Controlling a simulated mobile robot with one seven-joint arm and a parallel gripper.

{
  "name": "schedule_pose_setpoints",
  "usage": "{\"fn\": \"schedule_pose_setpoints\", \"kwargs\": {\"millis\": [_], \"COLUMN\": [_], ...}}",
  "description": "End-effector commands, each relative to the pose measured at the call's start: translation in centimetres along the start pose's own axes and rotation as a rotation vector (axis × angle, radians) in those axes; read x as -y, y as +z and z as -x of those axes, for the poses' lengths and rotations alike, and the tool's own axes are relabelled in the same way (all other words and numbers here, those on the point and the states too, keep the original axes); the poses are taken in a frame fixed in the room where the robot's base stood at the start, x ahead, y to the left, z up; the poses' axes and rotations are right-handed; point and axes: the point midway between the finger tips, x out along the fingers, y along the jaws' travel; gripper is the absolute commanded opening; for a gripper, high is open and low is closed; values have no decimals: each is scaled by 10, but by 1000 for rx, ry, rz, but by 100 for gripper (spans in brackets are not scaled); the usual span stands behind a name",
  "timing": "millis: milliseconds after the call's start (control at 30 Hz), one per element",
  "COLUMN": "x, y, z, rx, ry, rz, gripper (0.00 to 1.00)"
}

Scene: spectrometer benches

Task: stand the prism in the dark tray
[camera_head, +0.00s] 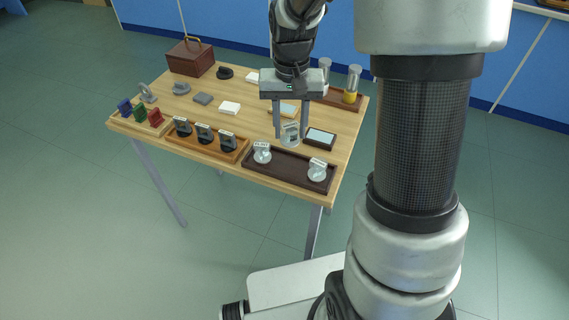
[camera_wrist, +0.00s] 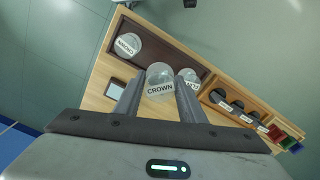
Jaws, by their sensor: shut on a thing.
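My gripper (camera_head: 290,137) is shut on a clear prism (camera_head: 290,132), held upright above the table behind the dark tray (camera_head: 290,167). In the wrist view the prism (camera_wrist: 160,80) sits between the fingers and its label reads CROWN. The dark tray lies along the table's front right edge. It holds two similar clear, labelled pieces: one at the left end (camera_head: 262,153) and one at the right end (camera_head: 317,170). The middle of the tray between them is bare.
An orange-brown tray (camera_head: 240,154) with several dark pieces adjoins on the left, then a light tray with coloured pieces (camera_head: 141,114). A dark framed plate (camera_head: 320,137) lies right of my gripper. Tall cylinders (camera_head: 352,85) and a brown box (camera_head: 190,58) stand at the back.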

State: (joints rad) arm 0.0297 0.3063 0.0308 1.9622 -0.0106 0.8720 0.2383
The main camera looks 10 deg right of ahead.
Motion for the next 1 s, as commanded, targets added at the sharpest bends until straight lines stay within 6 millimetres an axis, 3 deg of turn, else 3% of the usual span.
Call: {"fn": "schedule_pose_setpoints", "kwargs": {"millis": [300,533,700,1000], "x": [1,1,0,1], "y": [2,1,1,1], "z": [-49,-68,-92,-96], "rx": [4,2,3,0], "ry": [2,1,2,1], "rz": [-6,-5,-5,-5], "gripper": [12,12,12,12]}}
